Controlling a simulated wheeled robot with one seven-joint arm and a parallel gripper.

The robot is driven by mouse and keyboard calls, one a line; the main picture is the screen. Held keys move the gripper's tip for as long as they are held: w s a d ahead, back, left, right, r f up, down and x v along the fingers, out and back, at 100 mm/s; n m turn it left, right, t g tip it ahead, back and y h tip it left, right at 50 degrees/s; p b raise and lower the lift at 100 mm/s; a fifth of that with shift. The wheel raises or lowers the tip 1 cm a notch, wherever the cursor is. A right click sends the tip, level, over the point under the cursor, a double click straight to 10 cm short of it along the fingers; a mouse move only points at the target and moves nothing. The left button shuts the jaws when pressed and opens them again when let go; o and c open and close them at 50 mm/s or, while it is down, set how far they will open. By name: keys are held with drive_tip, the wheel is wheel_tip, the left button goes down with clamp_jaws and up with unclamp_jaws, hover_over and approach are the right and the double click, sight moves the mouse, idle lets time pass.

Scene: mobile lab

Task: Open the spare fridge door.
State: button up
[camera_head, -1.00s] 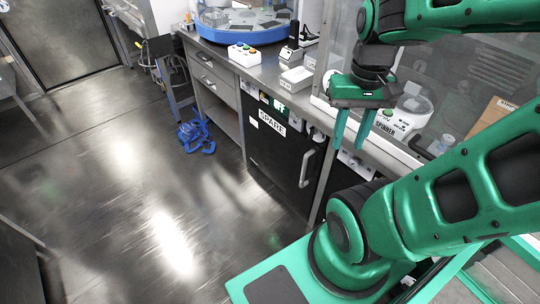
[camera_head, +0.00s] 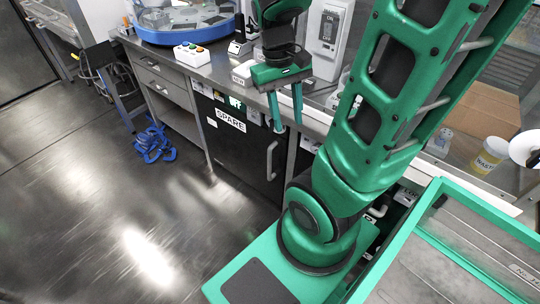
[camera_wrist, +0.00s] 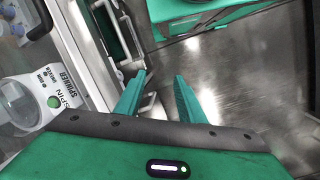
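The spare fridge (camera_head: 245,155) is a black-fronted unit under the counter, with a white SPARE label (camera_head: 230,120) near its top. Its door looks shut. A pale vertical handle (camera_head: 271,160) is on the door's right side. My gripper (camera_head: 288,126) is open and empty, fingers pointing down. In the head view it appears just above and right of the handle, with no visible contact. In the wrist view my gripper (camera_wrist: 160,80) has both fingers apart with nothing between them. Pale bar handles show past the fingers there, but I cannot tell which is the spare fridge's.
The steel counter (camera_head: 203,69) edge runs above the fridge. It carries a box with coloured buttons (camera_head: 192,54) and a blue-rimmed round device (camera_head: 185,33). A spinner (camera_wrist: 35,105) is at left in the wrist view. Blue tangled item (camera_head: 152,143) lies on the floor; floor before the fridge is clear.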

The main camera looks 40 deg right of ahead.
drive_tip(key=w+d+f+n+g+h, duration=0.1)
drive_tip(key=w+f+n+g+h, duration=0.15)
drive_tip(key=w+f, duration=0.5)
drive_tip(key=n+g+h, duration=0.1)
drive_tip(key=n+h, duration=0.8)
drive_tip(key=n, duration=0.2)
approach(269, 155)
drive_tip(key=s+a+r, duration=0.2)
drive_tip(key=s+r, duration=0.2)
drive_tip(key=r, duration=0.2)
wheel_tip(269, 155, down, 11)
drive_tip(key=w+d+n+t+h, duration=0.1)
drive_tip(key=n+t+h, duration=0.45)
drive_tip(key=n, duration=0.25)
drive_tip(key=shift+g, duration=0.4)
drive_tip(key=d, duration=1)
drive_tip(key=shift+s+d+f, duration=0.1)
drive_tip(key=shift+d+f, duration=0.05)
drive_tip(key=shift+f, duration=0.05)
clamp_jaws()
drive_tip(key=shift+d, duration=0.1)
